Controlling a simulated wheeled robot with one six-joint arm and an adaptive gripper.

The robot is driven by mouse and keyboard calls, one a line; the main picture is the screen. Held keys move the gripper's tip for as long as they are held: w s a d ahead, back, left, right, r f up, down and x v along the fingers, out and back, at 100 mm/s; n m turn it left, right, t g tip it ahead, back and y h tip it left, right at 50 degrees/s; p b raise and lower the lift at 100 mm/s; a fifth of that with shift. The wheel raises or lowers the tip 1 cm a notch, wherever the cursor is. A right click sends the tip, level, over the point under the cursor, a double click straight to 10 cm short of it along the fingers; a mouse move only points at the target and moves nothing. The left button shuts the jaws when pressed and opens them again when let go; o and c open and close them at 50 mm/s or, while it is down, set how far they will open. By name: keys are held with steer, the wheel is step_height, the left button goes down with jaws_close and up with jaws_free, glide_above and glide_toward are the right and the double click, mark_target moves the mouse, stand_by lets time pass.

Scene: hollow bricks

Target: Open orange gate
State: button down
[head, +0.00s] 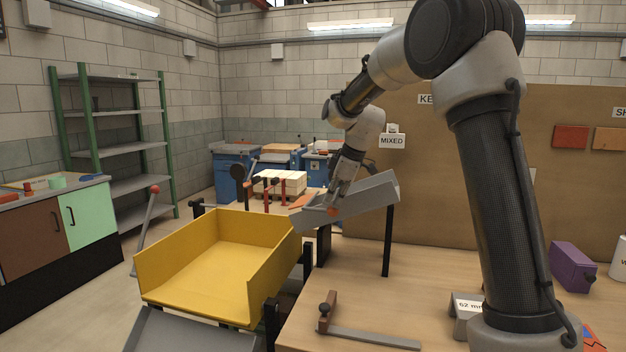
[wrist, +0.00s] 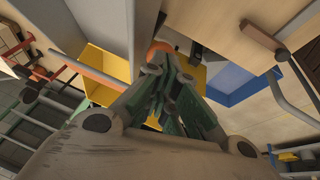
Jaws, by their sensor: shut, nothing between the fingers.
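A grey sloping chute (head: 372,197) stands on black legs above the bench, its low end beside the yellow tray (head: 205,272). An orange flat piece (head: 303,200) shows behind the chute's low end, and a small orange knob (head: 333,211) is at my gripper's tips. Which orange part is the gate is hard to tell. My gripper (head: 335,204) points down into the chute, shut and empty. In the wrist view my gripper (wrist: 161,66) has its fingers together, right beside a rounded orange part (wrist: 160,47) that they partly hide. I cannot tell whether they touch it.
A lever with a red ball (head: 154,190) stands left of the yellow tray. A grey bar with a brown handle (head: 328,312) lies on the wooden bench (head: 420,290). A purple box (head: 571,266) sits at the right. The bench's middle is mostly clear.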

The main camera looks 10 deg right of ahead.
stand_by(0.4)
steer(key=shift+a+r, duration=0.1)
steer(key=shift+r, duration=0.3)
steer(key=s+d+r+m, duration=0.1)
steer(key=s+d+r, duration=0.1)
steer(key=r, duration=0.4)
steer(key=s+d+r+m, duration=0.1)
steer(key=s+d+r, duration=0.1)
steer(key=r, duration=0.3)
steer(key=s+d+f+m+h, duration=0.1)
steer(key=s+d+f+m, duration=0.1)
steer(key=s, duration=0.9)
steer(key=s+d+f+m+h, duration=0.1)
steer(key=s+f+m, duration=0.3)
steer(key=s, duration=0.8)
steer(key=s+d+f+m+t, duration=0.1)
steer(key=s+d+f+m, duration=0.2)
steer(key=s, duration=0.8)
steer(key=shift+s+d+f+m+h, duration=0.25)
steer(key=shift+d+f+m+h, duration=0.25)
steer(key=shift+m, duration=0.7)
steer(key=shift+r, duration=0.15)
